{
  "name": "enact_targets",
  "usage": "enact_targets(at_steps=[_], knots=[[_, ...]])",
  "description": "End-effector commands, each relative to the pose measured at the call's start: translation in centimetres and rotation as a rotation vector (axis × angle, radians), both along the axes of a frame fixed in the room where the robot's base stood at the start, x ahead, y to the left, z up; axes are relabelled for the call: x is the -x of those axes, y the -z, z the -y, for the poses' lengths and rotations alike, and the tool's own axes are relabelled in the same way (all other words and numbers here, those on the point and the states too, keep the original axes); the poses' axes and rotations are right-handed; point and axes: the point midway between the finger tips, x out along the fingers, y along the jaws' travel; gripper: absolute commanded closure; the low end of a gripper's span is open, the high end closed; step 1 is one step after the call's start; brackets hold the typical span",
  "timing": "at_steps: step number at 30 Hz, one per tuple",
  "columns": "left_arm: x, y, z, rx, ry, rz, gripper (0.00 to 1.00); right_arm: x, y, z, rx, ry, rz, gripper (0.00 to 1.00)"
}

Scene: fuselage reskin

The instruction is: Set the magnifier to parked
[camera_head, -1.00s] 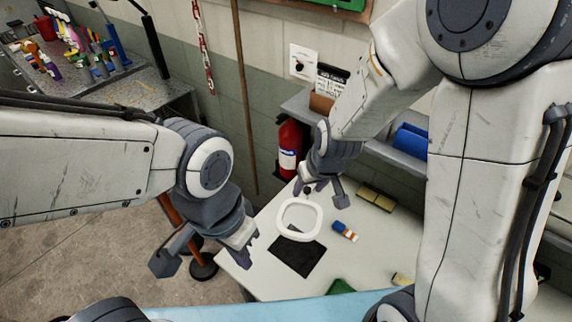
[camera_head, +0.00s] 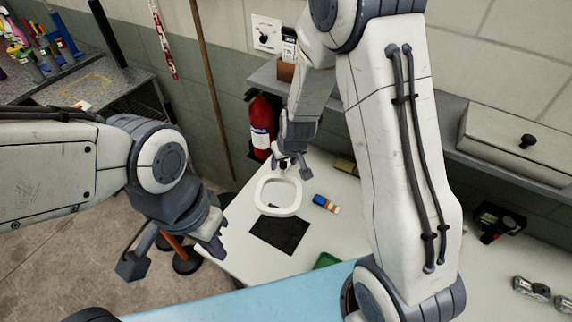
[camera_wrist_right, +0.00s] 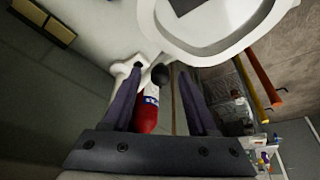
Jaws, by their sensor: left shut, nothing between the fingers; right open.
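The magnifier (camera_head: 263,203) is a white ring-shaped head above the white table beside a dark mat, with a dark round knob (camera_head: 284,165) at its far side. Its ring also shows at the top of the right wrist view (camera_wrist_right: 150,22). My right gripper (camera_head: 291,168) is open at the knob. In the right wrist view the knob (camera_wrist_right: 160,75) lies between the two fingers (camera_wrist_right: 160,88); I cannot tell whether they touch it. My left gripper (camera_head: 217,250) is shut and empty, left of the table's edge. The magnifier's support is mostly hidden.
A dark mat (camera_head: 280,236) and a blue-and-orange bottle (camera_head: 326,204) lie on the table (camera_head: 240,262). A red fire extinguisher (camera_head: 262,128) stands behind. A grey shelf (camera_head: 475,150) runs along the wall. My right arm hides part of the table.

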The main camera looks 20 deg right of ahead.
Motion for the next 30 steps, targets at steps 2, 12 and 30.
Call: enact_targets(at_steps=[2,12,30], knots=[[0.0,0.06,0.01,0.0,0.0,0.0,1.0,-0.08,0.14,-0.03,0.0,-0.001,0.001,0.41],[-0.01,0.02,0.01,0.001,0.0,0.001,1.0,-0.07,0.09,-0.02,0.0,-0.001,0.001,0.95],[-0.01,0.02,0.01,0.0,0.0,0.0,1.0,-0.04,0.08,0.01,0.0,0.0,0.0,1.0]])
